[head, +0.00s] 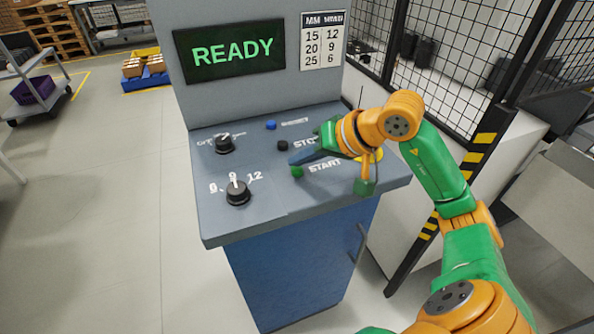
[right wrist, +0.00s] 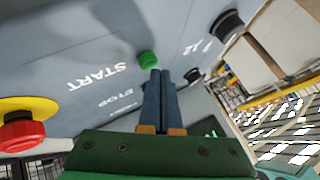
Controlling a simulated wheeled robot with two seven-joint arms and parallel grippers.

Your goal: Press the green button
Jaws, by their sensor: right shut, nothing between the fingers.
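The green button (head: 297,172) sits on the sloped grey control panel (head: 262,216), just left of the word START. It also shows in the right wrist view (right wrist: 148,59). My right gripper (head: 293,161) reaches in from the right, its blue fingers shut and empty. In the right wrist view the closed fingertips (right wrist: 166,72) are right beside the green button; I cannot tell whether they touch it. My left gripper is not in view.
The panel also bears a black button (head: 282,145), a blue button (head: 270,124) and two black knobs (head: 238,193) (head: 225,144). A red emergency button on yellow (right wrist: 20,130) is near my right wrist. A screen (head: 230,51) reads READY. Mesh fencing (head: 460,45) stands at right.

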